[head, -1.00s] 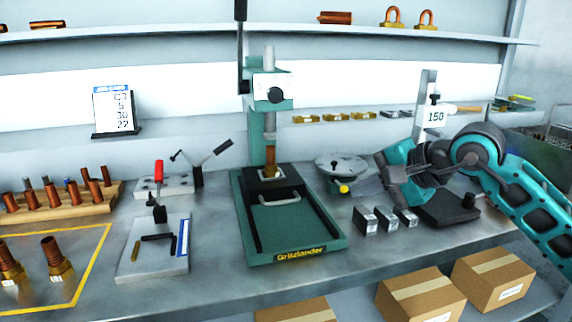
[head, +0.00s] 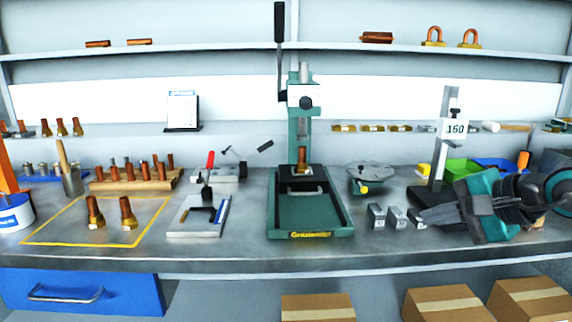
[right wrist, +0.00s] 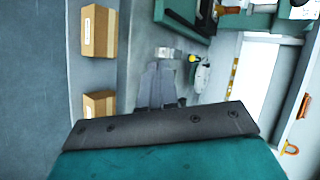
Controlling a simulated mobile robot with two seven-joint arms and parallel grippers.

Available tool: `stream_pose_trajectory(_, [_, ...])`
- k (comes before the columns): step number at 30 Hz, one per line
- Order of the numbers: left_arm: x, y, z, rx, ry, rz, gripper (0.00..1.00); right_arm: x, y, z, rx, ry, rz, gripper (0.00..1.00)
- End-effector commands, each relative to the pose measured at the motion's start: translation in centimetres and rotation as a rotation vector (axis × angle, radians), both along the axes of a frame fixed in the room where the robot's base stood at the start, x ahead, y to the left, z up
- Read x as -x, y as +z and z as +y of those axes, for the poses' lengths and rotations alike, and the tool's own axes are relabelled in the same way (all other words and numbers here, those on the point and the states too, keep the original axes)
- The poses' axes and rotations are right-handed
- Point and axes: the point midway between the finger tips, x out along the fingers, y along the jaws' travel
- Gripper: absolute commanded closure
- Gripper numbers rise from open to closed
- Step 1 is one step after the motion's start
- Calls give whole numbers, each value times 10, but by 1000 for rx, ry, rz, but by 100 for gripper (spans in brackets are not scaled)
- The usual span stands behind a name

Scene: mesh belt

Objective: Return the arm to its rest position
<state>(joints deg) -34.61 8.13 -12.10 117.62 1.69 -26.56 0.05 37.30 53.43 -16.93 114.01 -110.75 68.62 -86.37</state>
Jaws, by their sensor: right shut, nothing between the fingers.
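My right arm comes in from the right edge of the head view, with its teal and dark grey wrist low over the right end of the bench. My right gripper (head: 428,216) points left, its dark fingers close to the small metal blocks (head: 396,217). In the right wrist view my right gripper (right wrist: 160,72) shows its grey fingers together with nothing held between them. The bench (head: 250,262) runs across the whole head view. My left gripper is not in view.
The green arbor press (head: 310,218) stands mid-bench, with a round dial plate (head: 370,178) beside it. A height gauge marked 150 (head: 455,130) stands just behind my right gripper. Cardboard boxes (head: 445,304) lie below the bench front. Two copper parts (head: 96,212) stand in a yellow outlined area.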

Motion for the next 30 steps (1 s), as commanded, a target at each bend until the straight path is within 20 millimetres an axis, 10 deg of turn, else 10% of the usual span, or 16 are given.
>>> stream_pose_trajectory(10, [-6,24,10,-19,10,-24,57,48,-25,117,-1113,-25,600,100])
stream_pose_trajectory(16, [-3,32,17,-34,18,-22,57,56,-38,117,-1979,-303,1168,100])
stream_pose_trajectory(20, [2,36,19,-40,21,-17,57,61,-85,92,-2555,-614,1530,100])
stream_pose_trajectory(21, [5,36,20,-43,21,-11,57,66,-106,84,2527,677,-1506,100])
stream_pose_trajectory(30, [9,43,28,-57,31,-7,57,166,-262,66,1437,642,-698,100])
